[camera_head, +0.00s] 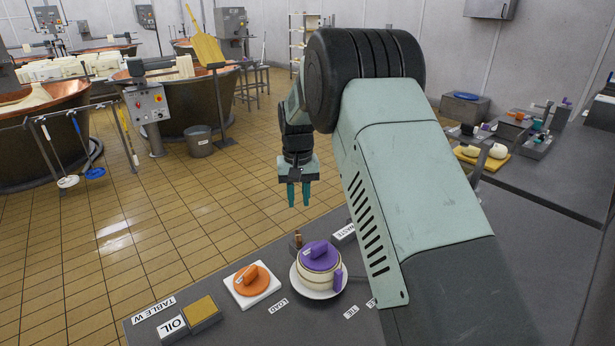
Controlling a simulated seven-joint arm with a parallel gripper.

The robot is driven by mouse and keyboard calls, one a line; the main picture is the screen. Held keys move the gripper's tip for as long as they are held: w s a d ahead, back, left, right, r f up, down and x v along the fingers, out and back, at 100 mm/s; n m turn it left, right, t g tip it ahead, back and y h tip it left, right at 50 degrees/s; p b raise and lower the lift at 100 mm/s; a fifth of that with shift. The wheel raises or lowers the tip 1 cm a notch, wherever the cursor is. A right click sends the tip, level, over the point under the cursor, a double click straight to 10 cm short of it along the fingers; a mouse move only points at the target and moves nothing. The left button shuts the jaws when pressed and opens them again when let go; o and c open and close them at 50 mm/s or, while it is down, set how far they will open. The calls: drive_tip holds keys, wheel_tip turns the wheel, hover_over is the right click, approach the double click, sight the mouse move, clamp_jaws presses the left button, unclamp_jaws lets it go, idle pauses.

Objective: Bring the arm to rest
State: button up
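My gripper (298,204) hangs in the air beyond the far edge of the near table, with its two teal fingers pointing down. A gap shows between the fingers, and nothing is held in them. My arm (410,170) is bent, with its large pale green link filling the middle right of the view and hiding part of the table.
The grey near table (235,325) bears a purple-lidded pot (318,275) on a white plate, an orange object (252,280) on a white board, and a yellow block (202,308). A side table (560,165) stands right. Copper vats (195,105) stand behind open tiled floor.

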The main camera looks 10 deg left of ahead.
drive_tip(key=s+d+r+t, duration=0.1)
drive_tip(key=s+d+r, duration=0.35)
drive_tip(key=r, duration=0.25)
drive_tip(key=s+d+r+m+t, duration=0.1)
drive_tip(key=s+d+r, duration=0.35)
drive_tip(key=r, duration=0.35)
drive_tip(key=s+d+r+t, duration=0.1)
drive_tip(key=s+d+r, duration=0.2)
drive_tip(key=s+r, duration=0.35)
drive_tip(key=s+d+t, duration=0.1)
drive_tip(key=s+d, duration=0.3)
drive_tip(key=s, duration=0.6)
drive_tip(key=s+d+r+m+t, duration=0.1)
drive_tip(key=s+d, duration=0.2)
drive_tip(key=s, duration=0.8)
drive_tip(key=shift+s+d+r+t, duration=0.15)
drive_tip(key=shift+d+r+t, duration=0.15)
drive_tip(key=shift+d, duration=0.1)
